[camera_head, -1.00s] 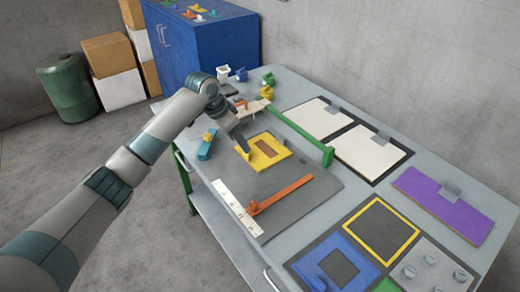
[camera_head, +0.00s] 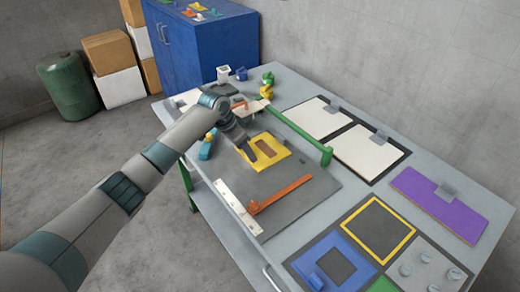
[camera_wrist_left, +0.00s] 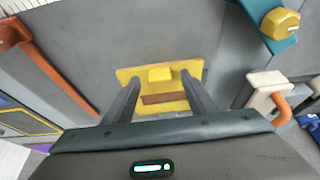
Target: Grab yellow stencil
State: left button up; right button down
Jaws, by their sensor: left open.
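The yellow stencil (camera_head: 275,147) is a flat square plate with a brown rectangle in its middle, lying on the grey board (camera_head: 300,208) on the workbench. In the left wrist view the stencil (camera_wrist_left: 190,68) has a raised yellow block (camera_wrist_left: 160,74) near its far edge. My left gripper (camera_head: 250,157) is over the stencil's left edge in the head view. In the left wrist view its two open fingers (camera_wrist_left: 160,90) reach over the stencil, one on each side of the raised block. I cannot tell whether they touch it. My right gripper is not in view.
An orange bar (camera_head: 282,193) and a white ruler strip (camera_head: 236,207) lie on the board in front of the stencil. A green rail (camera_head: 300,135) runs behind it. A teal tool (camera_head: 207,145) is to the left. A blue stencil (camera_head: 310,262) lies at the front.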

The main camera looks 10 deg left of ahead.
pick_arm(q)
jog(key=shift+f, duration=0.1)
dwell(0.3)
jog(key=c, duration=1.2)
